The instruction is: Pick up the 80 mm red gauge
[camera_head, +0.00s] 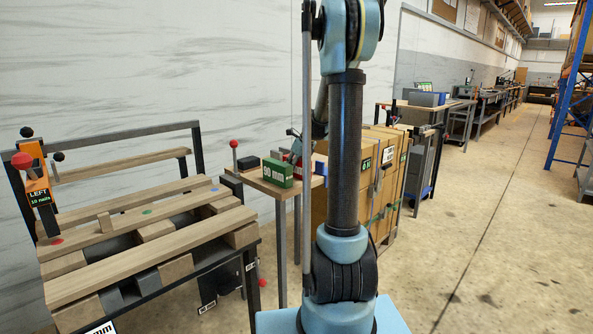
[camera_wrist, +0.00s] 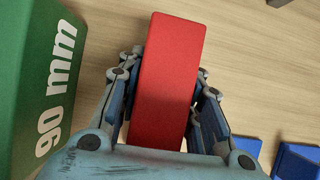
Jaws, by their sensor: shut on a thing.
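The red gauge (camera_wrist: 170,85) is a plain red block standing out between my fingers in the wrist view; no size marking shows on its visible face. My gripper (camera_wrist: 168,66) is shut on it, with a blue-grey finger along each side. In the head view my gripper (camera_head: 295,152) is small and partly hidden behind my arm, over the wooden side table (camera_head: 262,185). I cannot tell whether the red gauge touches the tabletop.
A green 90 mm gauge (camera_wrist: 38,75) stands close left of my gripper, also in the head view (camera_head: 278,172). Blue blocks (camera_wrist: 296,160) lie to the right. A dark block (camera_head: 248,163) sits farther left. A pallet stand (camera_head: 150,225) is left of the table.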

